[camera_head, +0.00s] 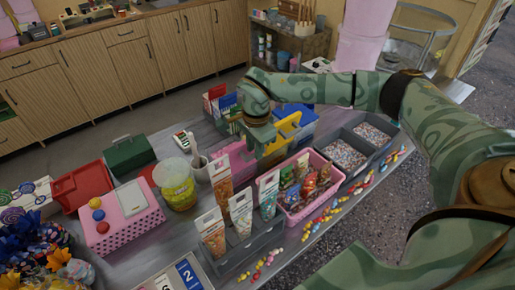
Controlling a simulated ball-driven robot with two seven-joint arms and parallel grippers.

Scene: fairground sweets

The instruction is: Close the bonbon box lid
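My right arm reaches in from the right, and its green patterned gripper (262,142) points down over the middle of the table. Its fingertips are small and overlap the things behind, so I cannot tell whether it is open or shut. A pink box (236,160) sits just left of the gripper, partly hidden by it; I cannot tell if they touch. This may be the bonbon box, but its lid is not clear. A pink box with coloured balls on top (122,212) stands at the left. My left gripper is not in view.
The grey table (150,255) is crowded. A yellow tub (177,185), a rack of pouches (243,240), a pink basket of wrapped sweets (335,187) and grey trays of sweets (382,148) surround the gripper. Red (80,186) and green (128,154) boxes stand left. Loose sweets line the front edge.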

